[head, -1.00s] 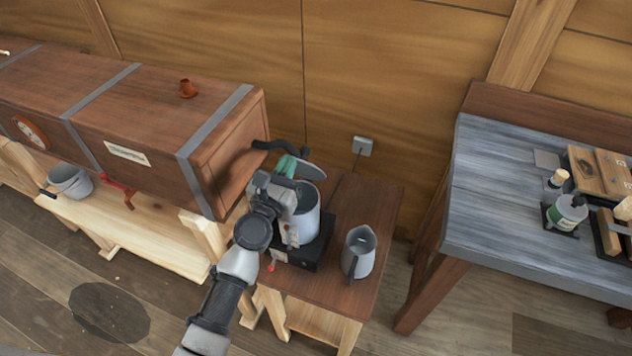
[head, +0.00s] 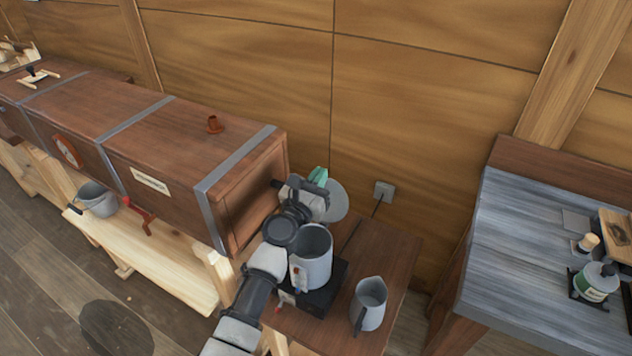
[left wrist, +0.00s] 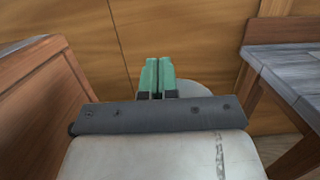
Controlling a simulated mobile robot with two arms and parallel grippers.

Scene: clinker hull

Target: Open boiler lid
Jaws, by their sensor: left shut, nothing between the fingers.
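The boiler (head: 312,262) is a grey cylinder on a black base, standing on the small brown side table (head: 395,255). Its mouth is uncovered. The round grey lid (head: 337,200) stands tilted up at the back of the boiler, and its edge also shows in the left wrist view (left wrist: 188,88). My left gripper (head: 319,177) has green fingertips, which also show in the left wrist view (left wrist: 157,76). They are shut and empty, just beside the lid. Whether they touch it I cannot tell. My left wrist hides part of the boiler's left side. My right gripper is not in view.
A grey jug (head: 369,303) stands right of the boiler. The long wooden steam box (head: 180,150) lies close on the left. A wall socket (head: 384,190) is behind.

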